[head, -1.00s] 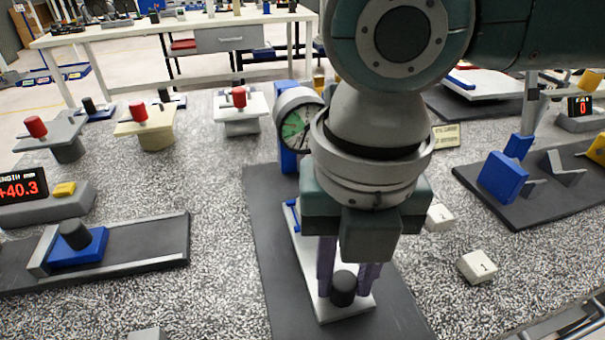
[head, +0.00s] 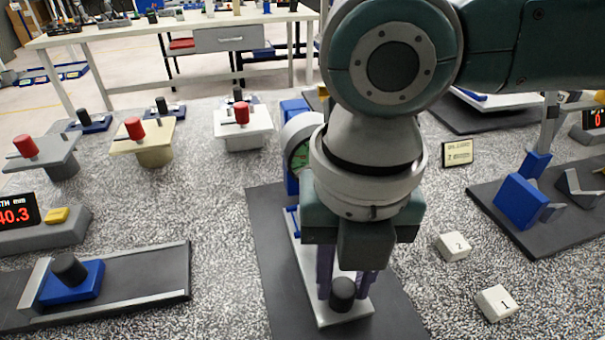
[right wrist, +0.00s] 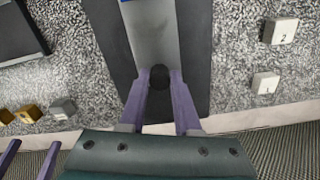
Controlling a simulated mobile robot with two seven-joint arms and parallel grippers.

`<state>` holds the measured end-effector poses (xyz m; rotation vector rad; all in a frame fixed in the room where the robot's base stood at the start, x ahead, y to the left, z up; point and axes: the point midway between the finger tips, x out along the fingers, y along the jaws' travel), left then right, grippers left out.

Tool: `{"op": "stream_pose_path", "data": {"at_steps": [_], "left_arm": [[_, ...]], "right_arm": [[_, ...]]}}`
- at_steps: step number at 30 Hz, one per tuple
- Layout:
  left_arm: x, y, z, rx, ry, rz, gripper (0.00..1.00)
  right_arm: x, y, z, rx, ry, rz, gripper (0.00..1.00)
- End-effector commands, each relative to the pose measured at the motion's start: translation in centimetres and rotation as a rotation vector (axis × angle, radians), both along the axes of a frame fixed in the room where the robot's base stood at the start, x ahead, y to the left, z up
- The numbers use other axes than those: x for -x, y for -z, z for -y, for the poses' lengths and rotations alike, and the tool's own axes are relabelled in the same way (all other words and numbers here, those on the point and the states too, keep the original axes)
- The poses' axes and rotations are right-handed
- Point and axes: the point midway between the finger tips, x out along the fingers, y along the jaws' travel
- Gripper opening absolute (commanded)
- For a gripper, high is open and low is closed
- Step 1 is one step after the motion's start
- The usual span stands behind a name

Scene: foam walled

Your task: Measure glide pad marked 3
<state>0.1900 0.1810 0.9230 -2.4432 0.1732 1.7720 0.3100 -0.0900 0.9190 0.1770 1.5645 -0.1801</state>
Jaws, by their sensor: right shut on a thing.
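My right gripper (head: 346,285) is shut on a black knob (head: 343,294) at the near end of a white and grey slide plate (head: 335,315). The knob also shows between the fingertips in the right wrist view (right wrist: 160,77). Behind the plate stands a blue post with a round dial (head: 299,150), its green face mostly hidden by my wrist. Two white pads lie to the right, marked 2 (head: 453,246) and 1 (head: 496,303). I see no pad marked 3. My left gripper (right wrist: 38,142) shows at the lower left of the right wrist view, its fingers apart with nothing between.
At left are a length gauge with a blue slide (head: 72,282) and a red display (head: 15,214). Several red-knobbed stands (head: 143,150) are behind. A blue-block fixture (head: 522,203) is at right. Small weights (right wrist: 62,107) lie near the front edge. Speckled surface beside the pads is free.

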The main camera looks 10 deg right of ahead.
Motion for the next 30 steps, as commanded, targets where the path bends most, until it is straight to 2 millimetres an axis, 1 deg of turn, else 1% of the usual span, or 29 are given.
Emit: {"op": "stream_pose_path", "data": {"at_steps": [1, 6, 9, 17, 20, 27, 30], "left_arm": [[0.1, 0.1, 0.0, 0.0, 0.0, -0.002, 1.0], [0.1, 0.1, 0.0, 0.0, 0.0, -0.003, 1.0], [0.1, 0.1, 0.0, -0.001, 0.001, -0.004, 1.0], [0.2, 0.0, -0.2, -0.006, 0.004, -0.004, 1.0], [0.2, -0.2, -0.2, -0.009, 0.007, -0.005, 1.0], [0.2, -0.9, -0.3, -0.011, 0.007, -0.005, 1.0], [0.2, -1.1, -0.3, -0.011, 0.007, -0.005, 1.0]], "right_arm": [[-0.2, 0.0, 0.0, -0.001, 0.001, 0.005, 0.34], [-0.1, 0.0, 0.0, -0.001, 0.001, 0.003, 0.53], [-0.1, 0.0, 0.0, -0.001, 0.0, 0.002, 0.61], [0.0, -0.3, 0.0, -0.002, 0.0, 0.0, 0.61], [-0.1, -1.4, -0.1, -0.004, 0.001, 0.002, 0.61], [-0.1, -6.3, -0.1, -0.003, 0.0, 0.005, 0.61], [-0.1, -8.0, -0.1, -0.002, -0.002, 0.005, 0.61]]}}
